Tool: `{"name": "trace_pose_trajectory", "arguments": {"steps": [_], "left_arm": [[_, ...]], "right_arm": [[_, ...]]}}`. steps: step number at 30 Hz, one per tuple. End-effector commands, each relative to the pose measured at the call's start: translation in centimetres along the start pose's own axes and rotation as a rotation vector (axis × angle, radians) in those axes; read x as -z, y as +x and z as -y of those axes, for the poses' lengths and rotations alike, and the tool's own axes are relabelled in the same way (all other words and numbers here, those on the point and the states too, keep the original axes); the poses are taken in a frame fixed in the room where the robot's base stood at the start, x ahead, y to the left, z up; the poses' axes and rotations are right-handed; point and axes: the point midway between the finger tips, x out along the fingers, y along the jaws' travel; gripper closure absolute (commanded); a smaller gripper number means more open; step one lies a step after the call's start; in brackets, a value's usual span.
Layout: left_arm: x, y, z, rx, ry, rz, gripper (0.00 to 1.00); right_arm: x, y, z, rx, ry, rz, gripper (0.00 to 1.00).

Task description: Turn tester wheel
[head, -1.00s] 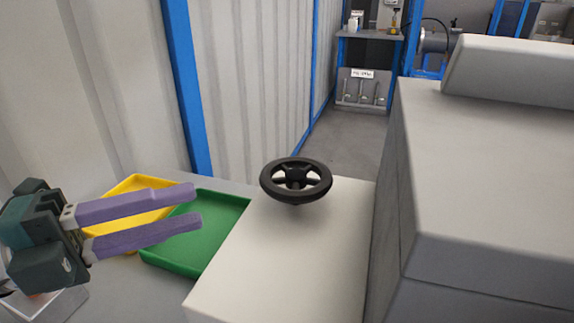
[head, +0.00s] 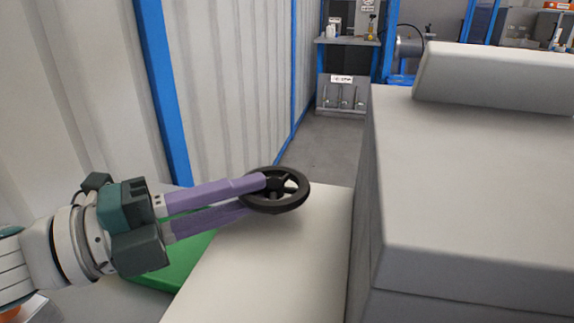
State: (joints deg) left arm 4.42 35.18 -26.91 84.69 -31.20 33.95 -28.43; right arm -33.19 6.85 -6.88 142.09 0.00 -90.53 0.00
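The tester wheel (head: 293,202) is a black ring with spokes and a hub. It sits above the pale box top (head: 262,262) at its far end, left of centre in the head view. My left gripper (head: 258,193), with two purple fingers, reaches it from the left. The upper finger crosses over the wheel's left rim with its tip near the hub. The lower finger's tip is hidden at the left rim. The fingers overlap in this view, so I cannot tell whether they grip the rim. My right gripper is not in view.
A large grey housing (head: 470,190) stands close on the right. A green tray (head: 172,265) lies left of the box, partly behind my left gripper. A corrugated wall with a blue post (head: 163,90) rises behind. A shelf (head: 345,75) stands far back.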

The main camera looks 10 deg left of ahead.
Motion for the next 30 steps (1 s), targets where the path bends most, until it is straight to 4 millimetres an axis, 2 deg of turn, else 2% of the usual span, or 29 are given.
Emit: {"name": "trace_pose_trajectory", "arguments": {"steps": [1, 4, 5, 16, 22, 30], "left_arm": [[0.0, 0.0, 0.0, 0.000, 0.000, 0.000, 0.88], [0.0, 0.0, 0.0, 0.000, 0.000, 0.000, 0.99], [0.0, 0.0, 0.0, 0.000, 0.000, 0.000, 1.00], [0.0, 0.0, 0.1, 0.001, 0.000, 0.002, 1.00], [0.6, 0.1, 0.3, 0.004, -0.005, 0.098, 1.00], [0.5, 0.0, 0.0, 0.001, 0.001, 0.128, 1.00]], "right_arm": [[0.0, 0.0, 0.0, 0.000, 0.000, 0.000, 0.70], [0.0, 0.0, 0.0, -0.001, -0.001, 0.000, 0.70], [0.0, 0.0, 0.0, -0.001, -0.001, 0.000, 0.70], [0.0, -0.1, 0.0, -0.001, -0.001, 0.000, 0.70], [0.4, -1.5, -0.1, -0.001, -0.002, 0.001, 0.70], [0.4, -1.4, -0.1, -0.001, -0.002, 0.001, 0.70]]}}
